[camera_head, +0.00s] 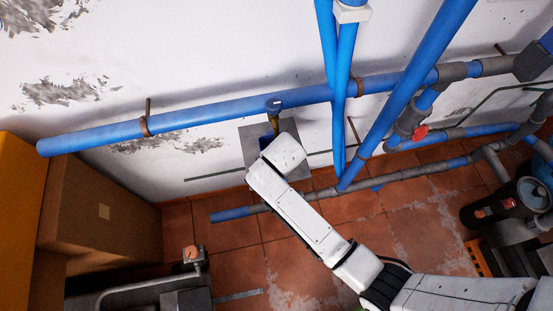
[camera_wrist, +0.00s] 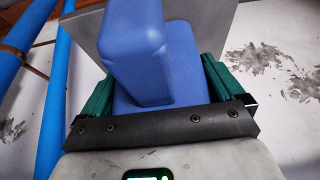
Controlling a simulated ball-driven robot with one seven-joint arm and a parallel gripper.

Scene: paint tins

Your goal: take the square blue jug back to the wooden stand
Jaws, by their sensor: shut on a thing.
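The square blue jug (camera_wrist: 135,45) fills the middle of the wrist view, with a blocky raised part and a wider part behind it. My gripper (camera_wrist: 158,88) is shut on it, a green finger on each side. In the head view my white wrist covers most of the grasp. Only a small dark blue patch (camera_head: 265,141) shows beside the wrist, and I cannot tell for certain that it is the jug. I cannot make out a wooden stand in either view.
A grey square plate (camera_head: 255,133) lies behind my wrist in the head view. Blue pipes (camera_head: 220,109) cross the white wall. Brown boxes (camera_head: 105,205) stand at the left, and a metal sink-like unit (camera_head: 140,290) at the lower left. Terracotta floor (camera_head: 235,235) shows bare between.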

